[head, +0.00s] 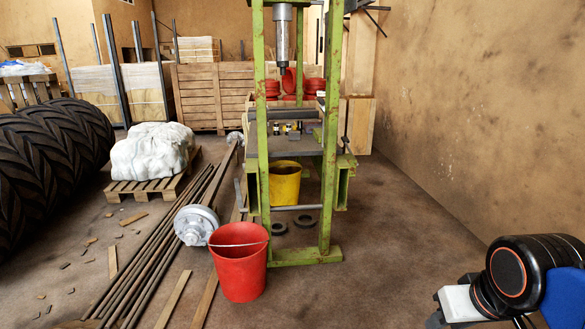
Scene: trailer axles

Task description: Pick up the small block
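A small dark grey block (294,136) appears to sit on the grey bed plate (262,146) of the green press frame, near the middle of the picture. It is far off and too small to make out its details. Other tiny items (277,129), dark with some yellow, stand beside it on the plate. I cannot be sure which of these is the small block. Part of my arm shows at the lower right, well away from the press. My gripper's fingers are not visible in the head view.
A red bucket (240,270) stands before the press; a yellow bucket (285,185) is under its bed. Long bars (165,245) and a hub (196,225) lie left. A pallet with a white sack (150,150) and large tyres (45,140) stand farther left. Floor right of the press is clear.

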